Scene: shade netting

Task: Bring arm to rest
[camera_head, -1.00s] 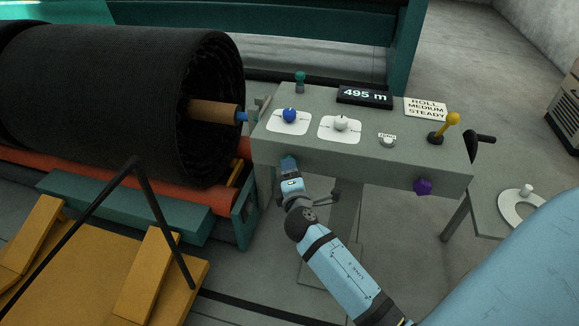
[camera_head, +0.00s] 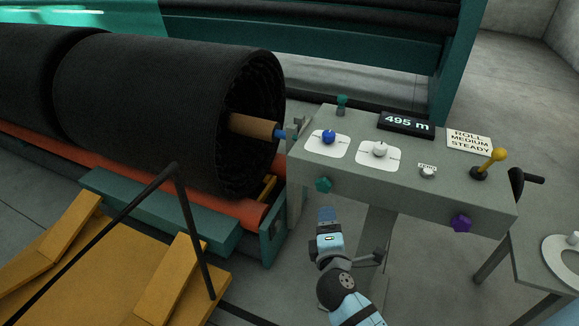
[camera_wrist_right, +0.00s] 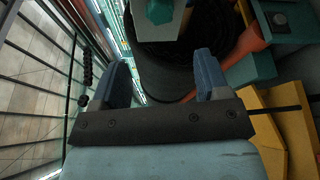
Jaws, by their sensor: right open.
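My right gripper (camera_head: 328,217) is in front of and below the grey control console (camera_head: 400,195) in the head view. It is empty and apart from the console. In the right wrist view my right gripper (camera_wrist_right: 162,82) shows two blue fingers set wide apart with nothing between them. A teal knob (camera_head: 323,185) on the console's front face lies just beyond the fingertips; a teal knob also shows at the top of the wrist view (camera_wrist_right: 159,12). My left gripper is not in view.
The console top carries a blue knob (camera_head: 328,137), a white knob (camera_head: 380,149), a yellow lever (camera_head: 490,163) and a "495 m" display (camera_head: 406,124). A purple knob (camera_head: 461,223) is on its front. A large black roll (camera_head: 165,110) and a yellow platform (camera_head: 120,265) lie to the left.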

